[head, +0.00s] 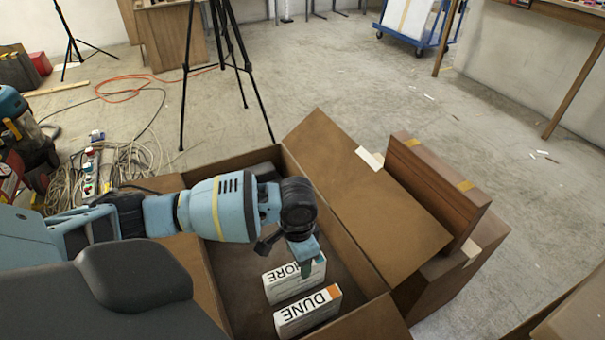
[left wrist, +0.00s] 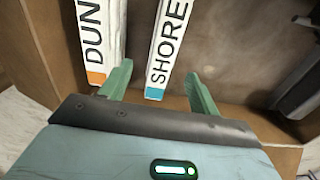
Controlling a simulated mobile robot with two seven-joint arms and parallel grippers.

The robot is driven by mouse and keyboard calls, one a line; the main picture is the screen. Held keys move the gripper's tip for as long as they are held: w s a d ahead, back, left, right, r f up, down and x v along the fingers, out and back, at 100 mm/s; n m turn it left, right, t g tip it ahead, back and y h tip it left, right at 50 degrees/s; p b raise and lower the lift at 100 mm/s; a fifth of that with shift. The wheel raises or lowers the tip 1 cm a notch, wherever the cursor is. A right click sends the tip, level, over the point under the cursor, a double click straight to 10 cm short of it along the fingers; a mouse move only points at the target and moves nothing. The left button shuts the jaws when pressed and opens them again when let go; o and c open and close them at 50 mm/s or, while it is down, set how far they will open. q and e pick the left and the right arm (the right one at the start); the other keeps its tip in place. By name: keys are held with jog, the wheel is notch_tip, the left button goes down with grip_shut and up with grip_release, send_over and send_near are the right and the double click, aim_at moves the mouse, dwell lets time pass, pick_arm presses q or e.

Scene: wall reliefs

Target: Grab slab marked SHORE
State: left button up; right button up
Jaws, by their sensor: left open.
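The slab marked SHORE (head: 284,287) is white with a teal end and stands in an open cardboard box. My left gripper (head: 305,262) is over it and hides part of its lettering. In the left wrist view the SHORE slab (left wrist: 168,45) shows between the two green fingers of my open left gripper (left wrist: 160,70), with a gap visible on each side. I cannot tell how deep the fingers reach along it. A white slab marked DUNE (head: 307,312) with an orange end stands beside it, outside the left finger in the left wrist view (left wrist: 96,40). My right gripper is not in view.
The cardboard box (head: 335,228) has raised walls and spread flaps around the slabs. A dark object (left wrist: 300,88) lies in the box to the right in the left wrist view. A brown case (head: 435,185) stands beyond the right flap. A tripod (head: 243,65) stands behind.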

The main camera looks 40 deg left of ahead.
aim_at(295, 268)
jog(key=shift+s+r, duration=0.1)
pick_arm(q)
jog(key=shift+f, duration=0.1)
jog(key=shift+s+f+b, duration=0.1)
jog(key=shift+f+b, duration=0.3)
jog(key=shift+f, duration=0.5)
jog(key=shift+s+a+f+b, duration=0.15)
jog(key=shift+f+b, duration=0.6)
jog(key=shift+f, duration=0.7)
jog(key=shift+a+f+b, duration=0.15)
jog(key=shift+f+b, duration=0.55)
jog(key=shift+f, duration=0.75)
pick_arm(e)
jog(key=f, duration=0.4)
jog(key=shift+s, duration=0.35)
pick_arm(q)
jog(key=shift+r, duration=0.1)
